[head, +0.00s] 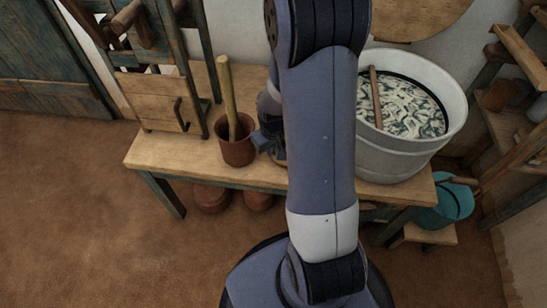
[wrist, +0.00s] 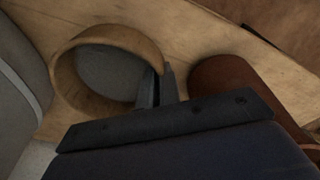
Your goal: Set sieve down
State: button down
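The sieve (wrist: 66,78), a round wooden hoop with a grey mesh, shows in the wrist view just over or on the bench. My gripper (wrist: 157,88) has its two dark fingers on either side of the hoop's rim, at the sieve's right side, and looks shut on it. In the head view my gripper (head: 263,143) is low over the wooden bench (head: 165,152), just right of the brown pot. There my arm hides nearly all of the sieve. I cannot tell whether the sieve touches the bench top.
The brown pot (head: 237,155) with an upright wooden stick (head: 228,95) stands close to the left of my gripper. A large pale tub (head: 395,157) with patterned contents stands to the right. A wooden box (head: 158,103) is at the bench's left. The front left bench top is clear.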

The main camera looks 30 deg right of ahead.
jog(key=shift+f+b, duration=0.55)
jog(key=shift+f, duration=1.25)
jog(key=shift+f, duration=0.1)
jog(key=shift+f, duration=0.15)
jog(key=c, duration=1.6)
grip_release()
jog(key=shift+c, duration=0.2)
notch_tip(320, 180, up, 12)
jog(key=s+p, duration=0.1)
jog(key=p, duration=0.2)
jog(key=shift+s+a+r+p, duration=0.2)
jog(key=shift+s+a+p, duration=0.05)
jog(key=shift+p, duration=0.05)
